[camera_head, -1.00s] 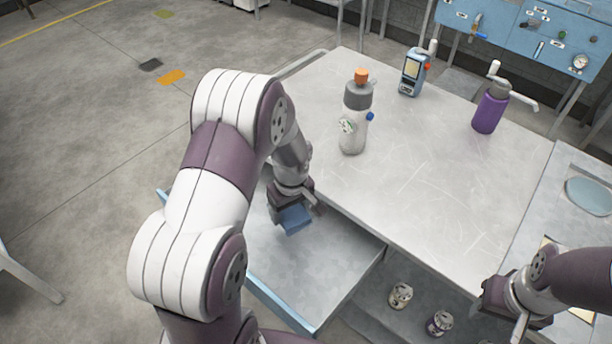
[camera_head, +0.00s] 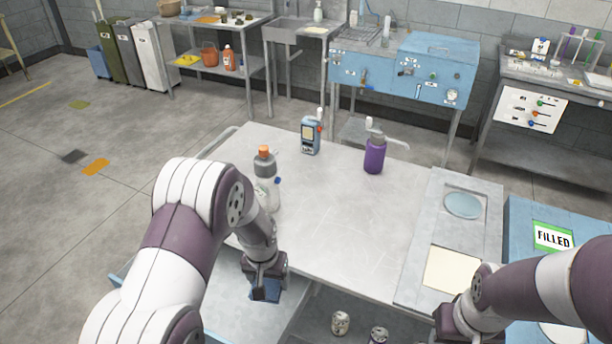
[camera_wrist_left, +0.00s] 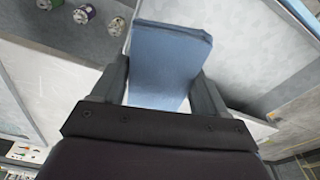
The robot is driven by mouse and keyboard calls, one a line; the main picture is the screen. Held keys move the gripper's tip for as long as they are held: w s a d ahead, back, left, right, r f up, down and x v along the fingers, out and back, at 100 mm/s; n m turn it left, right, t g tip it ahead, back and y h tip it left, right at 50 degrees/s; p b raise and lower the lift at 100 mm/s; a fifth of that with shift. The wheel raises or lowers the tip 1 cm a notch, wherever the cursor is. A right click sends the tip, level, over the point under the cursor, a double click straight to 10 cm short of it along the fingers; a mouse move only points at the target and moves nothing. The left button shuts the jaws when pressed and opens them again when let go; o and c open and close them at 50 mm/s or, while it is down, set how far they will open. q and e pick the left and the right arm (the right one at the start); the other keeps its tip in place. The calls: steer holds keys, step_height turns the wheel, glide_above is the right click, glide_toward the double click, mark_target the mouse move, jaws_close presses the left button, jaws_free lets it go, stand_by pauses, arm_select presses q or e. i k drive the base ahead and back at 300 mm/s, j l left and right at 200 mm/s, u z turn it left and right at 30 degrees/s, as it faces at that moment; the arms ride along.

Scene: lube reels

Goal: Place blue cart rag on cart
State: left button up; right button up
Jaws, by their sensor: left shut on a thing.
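My left gripper (camera_head: 266,274) is shut on the blue cart rag (camera_head: 264,293), a folded flat blue piece. It hangs over the open drawer at the front left of the grey metal cart (camera_head: 335,215). In the left wrist view the rag (camera_wrist_left: 168,62) sits between the two fingers and sticks out past them. The drawer (camera_head: 232,312) has a bare grey floor. My right gripper (camera_head: 452,326) is low at the cart's front right, partly cut off by the frame edge; its jaws are not clear.
Small cans (camera_head: 341,323) sit on a lower shelf. A blue box marked FILLED (camera_head: 553,237) is at right. The cart's middle is clear.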

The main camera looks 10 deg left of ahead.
mark_target(361, 241)
steer(key=j+z, duration=0.1)
steer(key=z, duration=0.25)
steer(key=k+z, duration=0.15)
steer(key=z, duration=0.2)
steer(key=k+j+z, duration=0.1)
steer(key=z, duration=0.2)
steer(key=i, duration=1)
steer(key=l+z, duration=0.05)
